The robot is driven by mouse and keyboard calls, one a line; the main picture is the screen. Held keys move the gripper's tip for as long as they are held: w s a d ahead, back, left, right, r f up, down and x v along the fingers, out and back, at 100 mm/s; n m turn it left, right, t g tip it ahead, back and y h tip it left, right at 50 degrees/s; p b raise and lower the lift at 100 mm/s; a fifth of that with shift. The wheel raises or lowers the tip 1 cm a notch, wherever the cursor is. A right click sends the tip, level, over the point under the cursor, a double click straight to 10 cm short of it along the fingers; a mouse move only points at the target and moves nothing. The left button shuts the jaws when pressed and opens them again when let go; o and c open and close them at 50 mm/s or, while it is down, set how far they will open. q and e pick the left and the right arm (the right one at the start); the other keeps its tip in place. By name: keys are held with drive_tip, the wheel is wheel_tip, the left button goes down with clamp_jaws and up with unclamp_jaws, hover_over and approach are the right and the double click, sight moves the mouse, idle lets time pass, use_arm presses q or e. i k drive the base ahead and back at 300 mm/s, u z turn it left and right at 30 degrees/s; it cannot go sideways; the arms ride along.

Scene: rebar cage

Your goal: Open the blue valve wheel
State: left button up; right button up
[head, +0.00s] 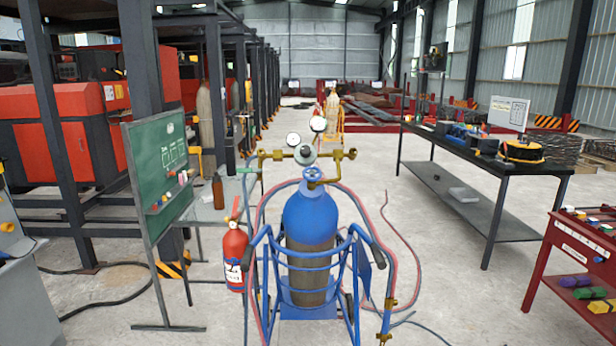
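The blue valve wheel (311,171) is small and sits at the top of the blue gas cylinder (309,215), just below the brass regulator (306,154) and its gauges. The cylinder stands upright in a blue cart (283,292) in the middle of the head view. Brass fittings partly crowd the wheel, and I cannot tell how far it is turned. Neither of my grippers shows in this view.
Red and blue hoses (372,225) hang around the cart and trail on the floor. A red fire extinguisher (235,255) and a green board (158,170) stand left. A black workbench (470,157) and red rack (578,250) stand right. Floor between cart and bench is mostly clear.

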sight(312, 173)
drive_tip(key=u, duration=0.55)
drive_tip(key=k, duration=1.25)
drive_tip(key=z, duration=0.05)
drive_tip(key=i, duration=0.55)
drive_tip(key=z, duration=0.95)
drive_tip(key=i, duration=1.05)
drive_tip(key=u, duration=0.9)
drive_tip(key=i, duration=0.65)
drive_tip(key=u, duration=0.75)
drive_tip(key=i, duration=0.25)
